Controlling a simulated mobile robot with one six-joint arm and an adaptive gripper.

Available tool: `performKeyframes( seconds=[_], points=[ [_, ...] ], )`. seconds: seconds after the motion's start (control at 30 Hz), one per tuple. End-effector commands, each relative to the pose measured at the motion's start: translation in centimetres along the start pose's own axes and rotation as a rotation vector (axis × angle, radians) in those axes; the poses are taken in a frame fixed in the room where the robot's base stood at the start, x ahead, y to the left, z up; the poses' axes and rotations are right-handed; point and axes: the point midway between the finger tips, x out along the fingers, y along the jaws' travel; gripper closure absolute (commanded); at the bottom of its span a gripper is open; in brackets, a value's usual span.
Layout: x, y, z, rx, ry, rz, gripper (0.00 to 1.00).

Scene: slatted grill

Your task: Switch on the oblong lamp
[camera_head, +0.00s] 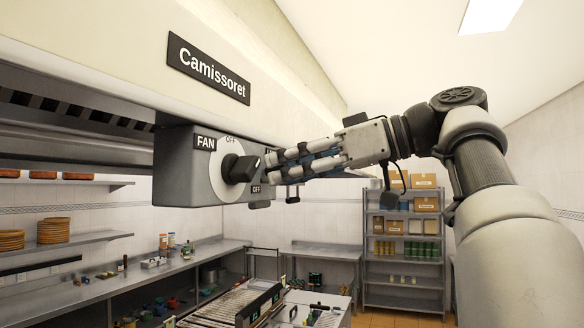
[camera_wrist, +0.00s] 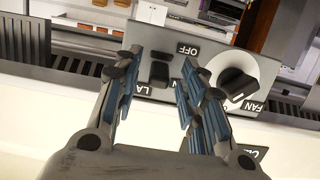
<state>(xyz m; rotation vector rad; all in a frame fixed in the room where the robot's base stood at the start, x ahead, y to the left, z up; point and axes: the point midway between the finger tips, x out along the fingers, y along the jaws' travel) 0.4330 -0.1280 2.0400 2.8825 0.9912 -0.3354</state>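A grey control box (camera_head: 181,165) hangs under the hood. In the wrist view it carries a small black switch (camera_wrist: 160,73) beside a partly hidden label starting with "LA" (camera_wrist: 140,88) and an "OFF" label (camera_wrist: 187,49). My gripper (camera_head: 271,167) is in front of the box's right part. In the wrist view my gripper (camera_wrist: 160,68) is open, one finger on each side of the switch, with visible gaps; contact cannot be told. In the head view the fingers hide the switch. An oblong ceiling panel (camera_head: 491,14) shows pale and bright; whether this is the task's lamp cannot be told.
A black fan knob (camera_head: 240,168) on a white dial stands out close left of my fingers; it also shows in the wrist view (camera_wrist: 237,82). A grill (camera_head: 230,305) is below. Shelves (camera_head: 405,213) stand far behind.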

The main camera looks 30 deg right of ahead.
Motion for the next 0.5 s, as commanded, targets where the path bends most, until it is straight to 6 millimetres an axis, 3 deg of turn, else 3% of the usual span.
performKeyframes(
  seconds=[0.3,0.5],
  points=[
    [-0.4,0.0,0.0,0.0,0.001,0.002,0.62],
    [-3.5,0.2,0.6,0.003,0.0,0.007,0.62]
  ],
)
